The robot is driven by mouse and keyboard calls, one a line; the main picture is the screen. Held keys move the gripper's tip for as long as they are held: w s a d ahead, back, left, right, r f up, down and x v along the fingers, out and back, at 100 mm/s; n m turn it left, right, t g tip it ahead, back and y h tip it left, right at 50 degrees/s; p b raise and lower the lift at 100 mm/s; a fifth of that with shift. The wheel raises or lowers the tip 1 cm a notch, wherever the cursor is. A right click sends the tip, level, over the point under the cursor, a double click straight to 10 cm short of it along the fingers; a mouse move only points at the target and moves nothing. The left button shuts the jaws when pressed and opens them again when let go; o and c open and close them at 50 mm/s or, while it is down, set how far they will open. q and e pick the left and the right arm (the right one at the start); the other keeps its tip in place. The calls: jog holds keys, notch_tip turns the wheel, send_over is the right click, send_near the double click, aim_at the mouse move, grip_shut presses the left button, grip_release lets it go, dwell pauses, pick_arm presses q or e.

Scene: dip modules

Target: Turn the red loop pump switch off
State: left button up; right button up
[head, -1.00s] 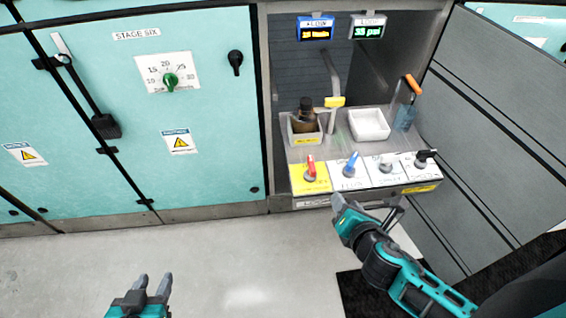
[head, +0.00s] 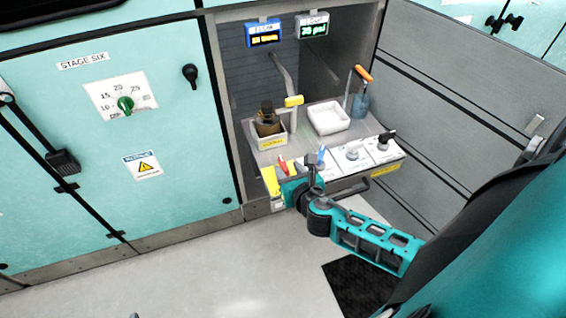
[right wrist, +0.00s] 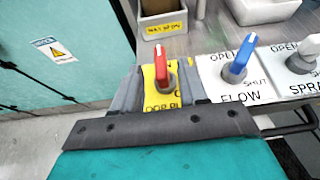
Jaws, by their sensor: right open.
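The red switch (head: 282,162) sits on a yellow plate (head: 270,184) at the left end of the front panel. In the right wrist view the red handle (right wrist: 159,62) points up and away from me. My right gripper (head: 298,166) is open at the panel. In the right wrist view its fingers (right wrist: 160,78) stand left and right of the red switch, with a gap on each side. The gripper covers part of the plate and its lettering. Only a tiny grey tip at the bottom edge of the head view may be my left gripper (head: 134,315).
A blue switch (right wrist: 239,60) marked FLOW stands close to the right finger. A grey switch (head: 352,152) and a black switch (head: 385,138) are farther right. Behind them are a bin with a brown bottle (head: 268,122), a white tray (head: 328,118) and two displays (head: 313,25).

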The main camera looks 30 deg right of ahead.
aim_at(284, 165)
jog(key=shift+x, duration=2.4)
jog(key=shift+c, duration=0.3)
grip_shut()
